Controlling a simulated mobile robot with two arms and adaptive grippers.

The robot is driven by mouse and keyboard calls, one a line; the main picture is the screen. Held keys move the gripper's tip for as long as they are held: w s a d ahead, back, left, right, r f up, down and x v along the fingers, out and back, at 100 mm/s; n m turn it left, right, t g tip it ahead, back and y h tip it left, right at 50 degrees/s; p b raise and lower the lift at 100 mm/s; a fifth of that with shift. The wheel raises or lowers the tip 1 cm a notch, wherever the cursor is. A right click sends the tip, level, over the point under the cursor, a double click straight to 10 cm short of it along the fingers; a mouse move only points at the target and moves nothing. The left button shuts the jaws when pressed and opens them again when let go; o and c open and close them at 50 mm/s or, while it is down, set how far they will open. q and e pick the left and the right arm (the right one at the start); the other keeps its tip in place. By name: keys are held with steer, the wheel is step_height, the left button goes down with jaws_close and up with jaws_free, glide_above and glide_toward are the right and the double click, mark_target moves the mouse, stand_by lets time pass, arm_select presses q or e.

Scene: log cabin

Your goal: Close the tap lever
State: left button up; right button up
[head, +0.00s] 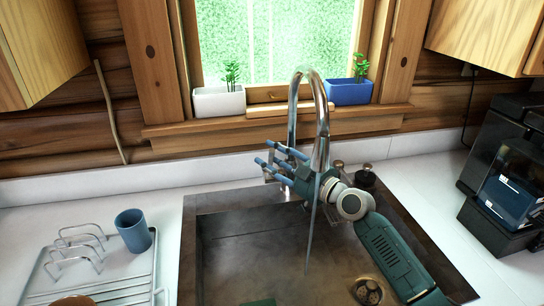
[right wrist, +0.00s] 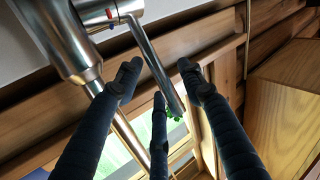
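The chrome tap (head: 320,110) stands at the back of the sink, its arched spout over the basin. A thin bluish stream of water (head: 311,235) falls from the spout. My right gripper (head: 265,159) is beside the tap, behind the spout, with its blue fingers pointing left. In the right wrist view, the fingers (right wrist: 159,75) are spread apart. The long chrome tap lever (right wrist: 153,62) slants down from the tap body between them; I cannot tell whether any finger touches it. In the head view the gripper mostly hides the lever. My left gripper does not show.
The dark metal sink (head: 215,255) is set in a white counter (head: 165,190). A drying rack (head: 100,285) and blue cup (head: 133,230) stand left. A black coffee machine (head: 510,180) stands right. A white planter (head: 218,101) and blue planter (head: 348,92) sit on the windowsill.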

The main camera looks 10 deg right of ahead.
steer(key=shift+c, duration=0.5)
steer(key=c, duration=0.9)
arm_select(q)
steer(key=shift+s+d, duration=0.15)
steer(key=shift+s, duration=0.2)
